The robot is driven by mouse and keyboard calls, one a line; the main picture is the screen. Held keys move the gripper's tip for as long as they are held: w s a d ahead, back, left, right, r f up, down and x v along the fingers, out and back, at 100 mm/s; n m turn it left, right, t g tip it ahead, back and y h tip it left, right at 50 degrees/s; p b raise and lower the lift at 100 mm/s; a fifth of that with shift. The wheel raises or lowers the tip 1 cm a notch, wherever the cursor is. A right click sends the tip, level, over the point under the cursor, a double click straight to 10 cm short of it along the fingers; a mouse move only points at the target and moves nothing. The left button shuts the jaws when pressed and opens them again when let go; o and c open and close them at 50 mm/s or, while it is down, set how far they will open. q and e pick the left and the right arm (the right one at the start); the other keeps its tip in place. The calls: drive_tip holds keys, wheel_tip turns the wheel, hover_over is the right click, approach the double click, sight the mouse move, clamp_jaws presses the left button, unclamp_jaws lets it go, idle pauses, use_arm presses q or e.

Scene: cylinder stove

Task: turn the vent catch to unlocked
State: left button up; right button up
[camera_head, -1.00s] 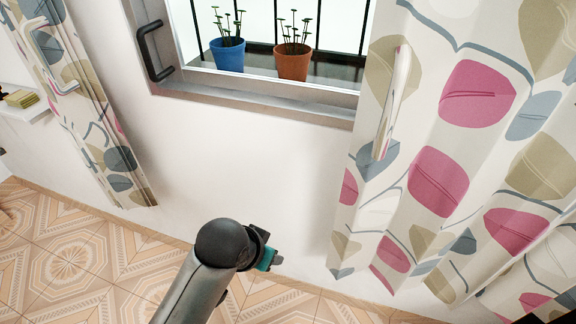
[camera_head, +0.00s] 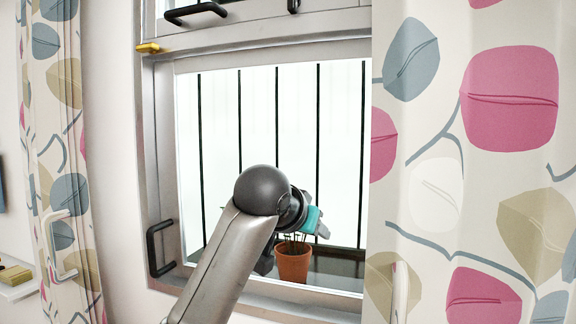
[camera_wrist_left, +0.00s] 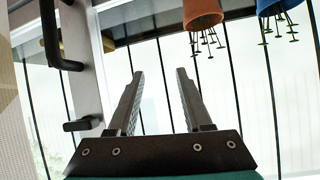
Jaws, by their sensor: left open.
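The upper window section, the vent, shows only its lower part at the top of the head view. A black bar handle (camera_head: 196,12) and a small black fitting (camera_head: 293,6), cut off by the picture edge, are on it. A small yellow piece (camera_head: 148,47) is on the frame at its lower left corner. I cannot tell which of these is the catch. My left gripper (camera_head: 322,230) is in front of the lower pane, well below the vent. In the wrist view, its fingers (camera_wrist_left: 160,74) are apart with nothing between them. My right gripper is not in view.
Barred lower window with a black handle (camera_head: 160,248) at left; a terracotta pot (camera_head: 293,262) stands behind my arm. A blue pot (camera_wrist_left: 275,6) shows in the wrist view, with another black handle (camera_wrist_left: 52,35) and a black stub (camera_wrist_left: 83,124). Curtains (camera_head: 515,100) flank the window.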

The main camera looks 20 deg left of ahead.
use_arm(q)
drive_tip(key=s+a+r+t, duration=0.1)
drive_tip(key=s+r+t, duration=0.1)
drive_tip(key=r, duration=1.1)
drive_tip(key=s+a+r+t, duration=0.1)
drive_tip(key=r, duration=1.2)
drive_tip(key=s+a+r+n+t, duration=0.1)
drive_tip(key=s+r+t, duration=0.1)
drive_tip(key=s+r, duration=0.55)
drive_tip(key=s+a+r+n+t, duration=0.15)
drive_tip(key=s+r, duration=0.35)
drive_tip(key=r, duration=0.6)
drive_tip(key=w+p, duration=0.4)
drive_tip(key=w, duration=1.1)
drive_tip(key=shift+w+y, duration=0.2)
drive_tip(key=shift+y, duration=0.2)
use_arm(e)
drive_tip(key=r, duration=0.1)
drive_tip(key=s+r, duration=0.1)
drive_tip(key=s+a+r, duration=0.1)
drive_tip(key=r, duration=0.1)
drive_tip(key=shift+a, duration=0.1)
use_arm(q)
drive_tip(key=shift+d, duration=0.1)
clamp_jaws()
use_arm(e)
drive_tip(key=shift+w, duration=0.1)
